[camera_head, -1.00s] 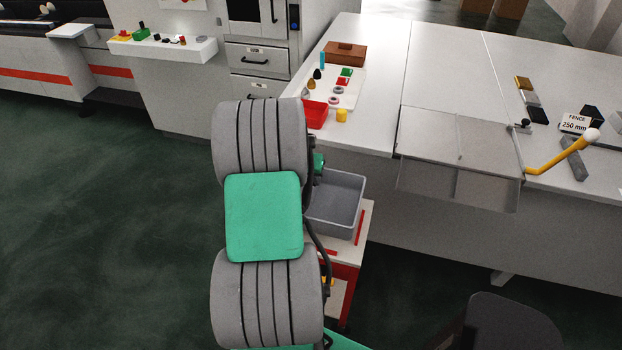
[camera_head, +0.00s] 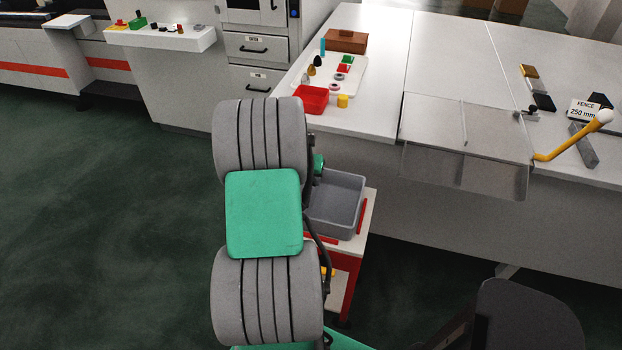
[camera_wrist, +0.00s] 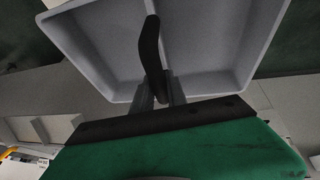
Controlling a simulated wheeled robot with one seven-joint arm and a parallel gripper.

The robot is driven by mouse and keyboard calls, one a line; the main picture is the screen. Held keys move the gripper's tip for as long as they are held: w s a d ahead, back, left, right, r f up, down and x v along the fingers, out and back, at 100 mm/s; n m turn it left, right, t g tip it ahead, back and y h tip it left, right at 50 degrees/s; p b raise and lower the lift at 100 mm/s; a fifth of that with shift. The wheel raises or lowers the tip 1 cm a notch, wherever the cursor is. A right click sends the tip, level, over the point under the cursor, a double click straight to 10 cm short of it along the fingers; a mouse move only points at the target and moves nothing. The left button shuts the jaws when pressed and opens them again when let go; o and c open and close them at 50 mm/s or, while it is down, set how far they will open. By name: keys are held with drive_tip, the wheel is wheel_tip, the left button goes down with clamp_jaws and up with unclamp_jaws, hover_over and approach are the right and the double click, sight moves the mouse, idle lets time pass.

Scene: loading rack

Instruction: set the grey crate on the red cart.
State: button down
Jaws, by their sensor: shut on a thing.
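The grey crate (camera_head: 347,222) is an open, empty-looking box just right of my arm in the head view. It overlaps the white top of the red cart (camera_head: 345,298). I cannot tell whether the crate rests on the cart top or hangs just above it. In the wrist view the crate (camera_wrist: 215,52) fills the upper part, and my gripper (camera_wrist: 160,92) is shut on its near wall, with a dark finger inside the crate. In the head view my arm hides the gripper and the crate's left side.
A white worktable (camera_head: 460,60) stands behind the cart, with a red tray (camera_head: 311,99) and small parts on its near left. A clear guard (camera_head: 465,150) and a yellow lever (camera_head: 570,138) are to the right. A dark chair-like shape (camera_head: 525,315) is at lower right. Floor at left is clear.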

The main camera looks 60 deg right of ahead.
drive_tip(key=shift+r, duration=0.1)
drive_tip(key=c, duration=1.3)
unclamp_jaws()
drive_tip(key=shift+o, duration=0.2)
